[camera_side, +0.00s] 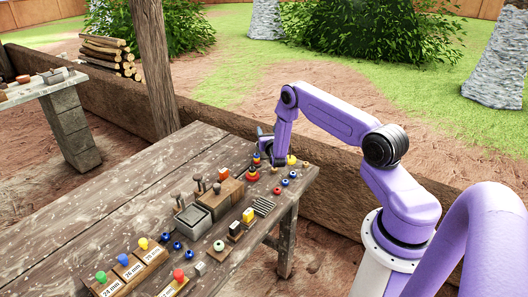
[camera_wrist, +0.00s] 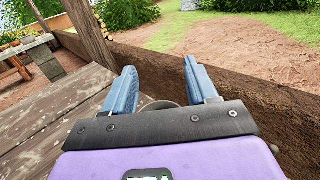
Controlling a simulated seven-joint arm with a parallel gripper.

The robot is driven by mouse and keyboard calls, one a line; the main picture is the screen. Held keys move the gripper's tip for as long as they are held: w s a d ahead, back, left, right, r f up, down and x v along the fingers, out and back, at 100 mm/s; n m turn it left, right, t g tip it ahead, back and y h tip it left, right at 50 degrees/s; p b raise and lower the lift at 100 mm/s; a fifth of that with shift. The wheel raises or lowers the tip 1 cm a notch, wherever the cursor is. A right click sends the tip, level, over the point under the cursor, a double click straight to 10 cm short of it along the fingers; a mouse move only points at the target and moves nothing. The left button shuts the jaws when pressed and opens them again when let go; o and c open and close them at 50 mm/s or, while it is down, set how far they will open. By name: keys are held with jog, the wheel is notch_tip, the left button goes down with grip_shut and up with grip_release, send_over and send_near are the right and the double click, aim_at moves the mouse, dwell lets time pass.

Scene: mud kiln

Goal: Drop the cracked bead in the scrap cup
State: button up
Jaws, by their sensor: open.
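My gripper (camera_side: 264,140) is over the far right end of the wooden table, just above and beside a small red, yellow and dark stack (camera_side: 254,172). In the wrist view its two blue fingers (camera_wrist: 160,72) are spread apart with nothing held between them. A curved grey-brown rim (camera_wrist: 160,105) shows low between the fingers; I cannot tell whether it is the scrap cup. Several small beads lie on the table, among them a pale green one (camera_side: 219,245), a blue one (camera_side: 177,246) and another blue one (camera_side: 292,174). Cracks are too small to see, so I cannot tell which is the cracked bead.
A grey open box (camera_side: 193,218) and a wooden block with pegs (camera_side: 225,190) stand mid-table. A labelled rack (camera_side: 128,268) with coloured knobs is at the near left. A post (camera_side: 154,70) rises behind the table. The table's left part (camera_side: 110,200) is bare.

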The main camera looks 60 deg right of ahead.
jog(key=v, duration=1.3)
jog(key=shift+s+a, duration=0.2)
jog(key=shift+a, duration=0.05)
jog(key=s+a+r+m+g+h, duration=0.1)
jog(key=s+a+r+m+g, duration=0.3)
jog(key=r, duration=0.4)
jog(key=s+a+r+m+g+h, duration=0.1)
jog(key=a+r+m+g+h, duration=0.1)
jog(key=a+r+m+g, duration=0.45)
jog(key=s+a+r+m+g+y, duration=0.1)
jog(key=s+a+r+m+y, duration=0.1)
jog(key=s+a+y, duration=0.6)
jog(key=s+a+r+m+g+y, duration=0.1)
jog(key=s+a+y, duration=0.7)
jog(key=s, duration=1)
jog(key=a+r+m, duration=0.1)
jog(key=a+r, duration=0.1)
jog(key=a, duration=0.1)
jog(key=shift+s+a+r, duration=0.15)
jog(key=shift+a+r, duration=0.1)
jog(key=shift+a, duration=0.15)
